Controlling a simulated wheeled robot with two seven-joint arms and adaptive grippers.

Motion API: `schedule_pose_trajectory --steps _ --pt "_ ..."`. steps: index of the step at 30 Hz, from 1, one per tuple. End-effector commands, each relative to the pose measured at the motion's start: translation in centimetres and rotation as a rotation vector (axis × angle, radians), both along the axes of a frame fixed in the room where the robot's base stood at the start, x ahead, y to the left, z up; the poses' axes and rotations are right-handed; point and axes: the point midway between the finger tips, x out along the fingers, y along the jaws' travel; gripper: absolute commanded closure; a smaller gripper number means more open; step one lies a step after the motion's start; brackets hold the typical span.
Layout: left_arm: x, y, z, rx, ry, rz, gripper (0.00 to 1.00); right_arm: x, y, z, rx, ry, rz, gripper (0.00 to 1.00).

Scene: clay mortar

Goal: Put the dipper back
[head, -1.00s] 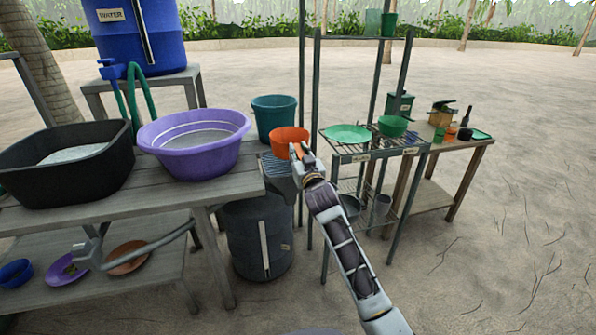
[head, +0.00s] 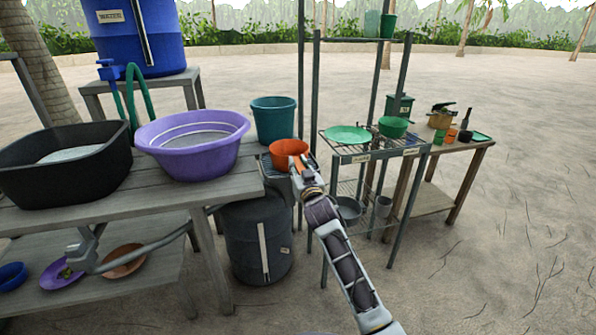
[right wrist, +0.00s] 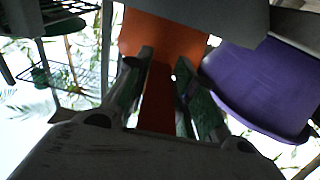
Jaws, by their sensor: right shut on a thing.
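The orange dipper (head: 287,151) is at the right end of the wooden table, in front of the teal bucket. My right gripper (head: 299,172) is at its near side. In the right wrist view, my right gripper (right wrist: 160,95) is shut on an orange strip of the dipper (right wrist: 158,105), which runs between the two fingers. The dipper overlaps a dark slatted rack (head: 268,168) in the head view. I cannot tell whether it touches the rack.
The purple basin (head: 193,163) and black tub (head: 25,180) stand on the wooden table (head: 110,205). The teal bucket (head: 273,120) is behind the dipper. A black barrel (head: 245,245) stands below. A wire rack (head: 345,150) with green dishes is to the right.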

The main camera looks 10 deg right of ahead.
Motion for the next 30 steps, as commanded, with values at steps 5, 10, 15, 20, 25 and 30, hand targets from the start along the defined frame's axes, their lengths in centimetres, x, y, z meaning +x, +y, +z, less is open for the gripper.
schedule_pose_trajectory --steps 5,10,15,20,25,30 --pt "0.03 -0.05 -0.39 -0.007 -0.008 0.005 0.6 -0.01 0.01 -0.36 0.001 -0.003 0.001 1.0" --pt "0.04 -0.04 -0.32 -0.007 -0.008 0.005 0.6 -0.02 0.0 -0.32 0.001 -0.003 0.0 1.0" --pt "0.09 -0.04 -0.39 -0.008 -0.009 0.006 0.6 -0.01 0.01 -0.58 0.001 -0.002 0.0 1.0" --pt "0.08 -0.03 -0.46 -0.008 -0.01 0.006 0.6 -0.01 0.0 -0.65 0.001 -0.001 0.0 0.6" --pt "0.09 -0.03 -0.44 -0.008 -0.009 0.006 0.6 -0.01 0.0 -0.65 0.001 -0.001 0.0 0.54" --pt "0.08 -0.02 -0.43 -0.008 -0.009 0.006 0.6 -0.01 -0.01 -0.63 0.001 -0.001 0.0 0.54"
